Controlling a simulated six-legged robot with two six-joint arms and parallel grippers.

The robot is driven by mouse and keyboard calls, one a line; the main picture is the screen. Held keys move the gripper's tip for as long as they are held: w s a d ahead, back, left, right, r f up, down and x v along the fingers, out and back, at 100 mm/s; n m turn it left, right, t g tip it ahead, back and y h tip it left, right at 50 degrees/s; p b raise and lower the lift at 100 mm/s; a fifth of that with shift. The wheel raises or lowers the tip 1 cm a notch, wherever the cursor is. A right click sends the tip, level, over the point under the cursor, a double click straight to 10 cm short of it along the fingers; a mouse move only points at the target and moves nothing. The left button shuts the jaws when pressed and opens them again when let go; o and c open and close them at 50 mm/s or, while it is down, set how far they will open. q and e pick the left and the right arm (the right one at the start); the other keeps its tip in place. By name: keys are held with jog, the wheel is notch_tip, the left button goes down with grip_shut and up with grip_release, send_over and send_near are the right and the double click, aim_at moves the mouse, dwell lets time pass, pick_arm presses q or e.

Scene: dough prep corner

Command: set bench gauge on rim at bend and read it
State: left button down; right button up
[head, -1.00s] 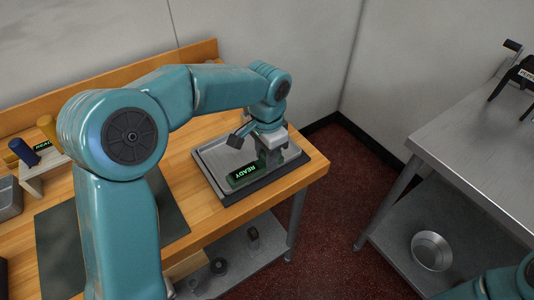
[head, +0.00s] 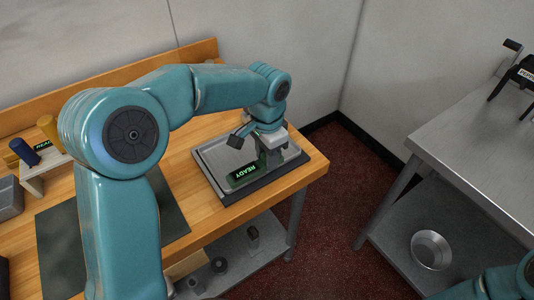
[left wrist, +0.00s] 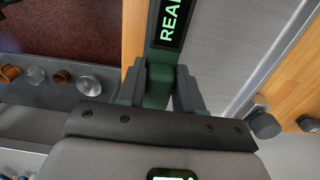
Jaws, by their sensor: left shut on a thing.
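The bench gauge (head: 243,176) has a green body and a dark display with green letters reading READY. It is at the grey metal tray (head: 208,159) on the right end of the wooden bench. My left gripper (head: 268,152) reaches down over the tray and is shut on the gauge. In the left wrist view both fingers (left wrist: 160,82) flank the green gauge body (left wrist: 155,62), its display at the top edge. Whether the gauge touches the tray's rim, and any bend there, I cannot make out. My right gripper is out of view.
A dark mat (head: 165,205) lies on the bench (head: 300,180). A small rack (head: 45,172) with blue and yellow handles stands at left. A metal table (head: 480,140) stands across the red floor (head: 335,205), with a round pan (head: 430,250) on its lower shelf.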

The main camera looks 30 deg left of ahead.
pick_arm(q)
jog(key=shift+f+b, duration=0.4)
jog(key=shift+f, duration=0.3)
jog(key=c, duration=0.7)
grip_release()
jog(key=shift+o, duration=0.2)
notch_tip(320, 180, up, 8)
jog(key=p, duration=0.7)
jog(key=shift+r, duration=0.1)
